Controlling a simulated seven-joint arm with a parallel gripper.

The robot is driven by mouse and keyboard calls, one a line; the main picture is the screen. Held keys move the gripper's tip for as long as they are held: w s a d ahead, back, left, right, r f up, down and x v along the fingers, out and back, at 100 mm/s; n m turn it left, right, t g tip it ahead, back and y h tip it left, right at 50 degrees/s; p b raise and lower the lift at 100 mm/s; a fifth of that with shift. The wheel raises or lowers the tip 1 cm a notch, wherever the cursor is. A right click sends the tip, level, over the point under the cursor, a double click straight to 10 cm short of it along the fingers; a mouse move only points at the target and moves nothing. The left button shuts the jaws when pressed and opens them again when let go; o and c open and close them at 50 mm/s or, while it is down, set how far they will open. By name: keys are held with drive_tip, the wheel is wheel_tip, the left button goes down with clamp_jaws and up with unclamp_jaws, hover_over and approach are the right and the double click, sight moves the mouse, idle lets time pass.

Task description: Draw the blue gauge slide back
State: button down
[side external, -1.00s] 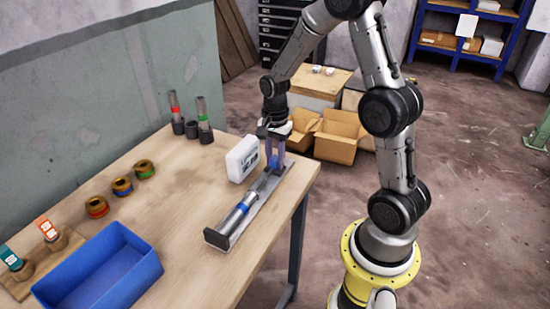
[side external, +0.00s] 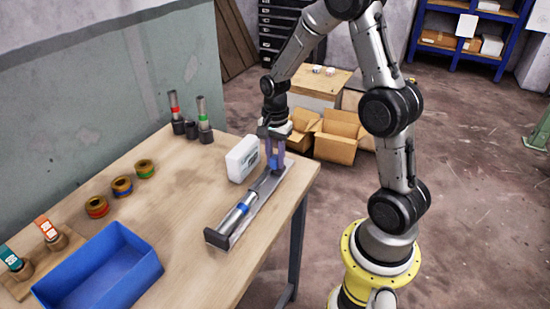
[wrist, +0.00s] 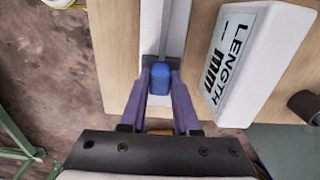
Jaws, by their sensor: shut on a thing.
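The blue gauge slide (wrist: 159,80) sits between my gripper's two purple fingers (wrist: 159,72) in the wrist view. In the side view my gripper (side external: 275,162) points down over the far end of the grey gauge rail (side external: 250,222), shut on the blue slide (side external: 274,163). A grey cylinder with a blue band (side external: 241,210) lies along the rail, near its dark end block (side external: 216,238). The fingers hide part of the slide in the side view.
A white box marked LENGTH mm (side external: 242,158) stands close beside the rail, left of my gripper. Coloured rings (side external: 122,187), upright cylinders (side external: 203,118) and an empty blue bin (side external: 98,275) are farther left on the table. The table's right edge is near the rail.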

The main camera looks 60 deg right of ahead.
drive_tip(key=shift+d+r, duration=0.1)
drive_tip(key=shift+d, duration=1.75)
drive_tip(key=c, duration=0.6)
unclamp_jaws()
drive_tip(key=shift+c, duration=0.2)
wheel_tip(320, 180, up, 14)
